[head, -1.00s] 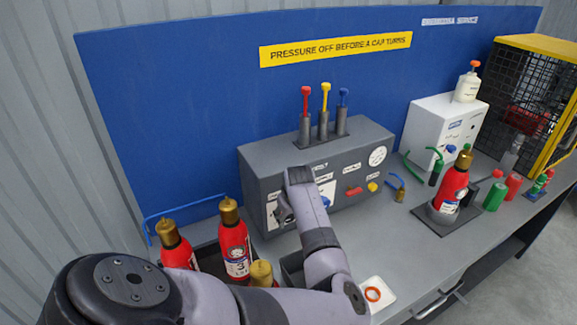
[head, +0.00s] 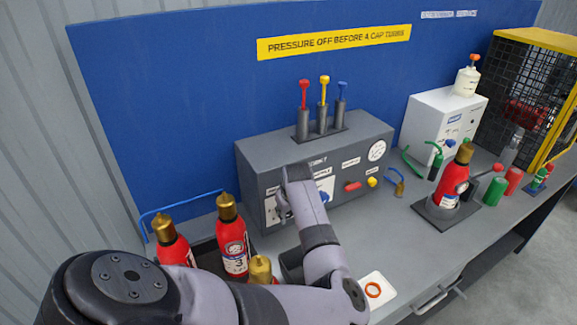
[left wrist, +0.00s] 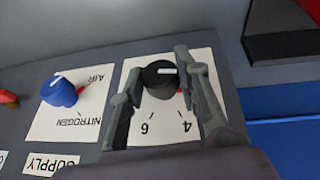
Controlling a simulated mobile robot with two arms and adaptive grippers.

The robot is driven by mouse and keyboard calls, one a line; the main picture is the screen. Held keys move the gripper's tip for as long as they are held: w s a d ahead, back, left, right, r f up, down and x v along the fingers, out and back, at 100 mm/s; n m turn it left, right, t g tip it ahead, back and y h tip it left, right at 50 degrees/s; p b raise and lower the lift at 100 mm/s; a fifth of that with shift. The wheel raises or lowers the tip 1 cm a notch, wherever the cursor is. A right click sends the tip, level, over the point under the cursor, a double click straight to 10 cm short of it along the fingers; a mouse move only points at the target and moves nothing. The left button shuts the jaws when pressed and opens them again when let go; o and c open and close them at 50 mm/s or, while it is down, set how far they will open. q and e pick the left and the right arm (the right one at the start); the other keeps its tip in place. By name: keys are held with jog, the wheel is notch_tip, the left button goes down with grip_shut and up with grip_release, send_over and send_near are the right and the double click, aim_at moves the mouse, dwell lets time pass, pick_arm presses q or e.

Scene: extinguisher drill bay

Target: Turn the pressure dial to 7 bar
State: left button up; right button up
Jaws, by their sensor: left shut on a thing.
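The pressure dial (left wrist: 160,76) is a black knob with a white pointer line on a white plate (left wrist: 160,128). In the left wrist view the plate is upside down, with the figures 6 and 4 readable and a red mark by the knob's right side. The white line points to the right of the picture. My left gripper (left wrist: 163,84) is shut on the dial, one finger on each side, and the fingers hide part of the plate. In the head view my left gripper (head: 283,208) is at the grey console's front and hides the dial. My right gripper is not in view.
A blue nitrogen/air selector (left wrist: 59,91) sits beside the dial plate. The grey console (head: 350,135) also carries a red handle (head: 352,186), a yellow button (head: 372,182) and a round gauge (head: 377,150). Red extinguishers (head: 235,250) stand near my left arm.

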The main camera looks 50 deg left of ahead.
pick_arm(q)
jog(key=c, duration=0.4)
jog(key=shift+g, duration=0.3)
jog(key=shift+w+g, duration=0.1)
jog(key=shift+g, duration=0.2)
jog(key=shift+w+m+g+y, duration=0.1)
jog(key=shift+m+g+y, duration=0.25)
jog(key=shift+g, duration=0.25)
jog(key=g+b, duration=0.2)
jog(key=shift+w+f+y+b, duration=0.15)
jog(key=shift+f+y+b, duration=0.05)
jog(key=shift+y+b, duration=0.15)
jog(key=shift+w+d+r+m+g+y+b, duration=0.15)
jog(key=shift+m+g+y+b, duration=0.2)
jog(key=shift+g+b, duration=0.65)
jog(key=o, duration=1.2)
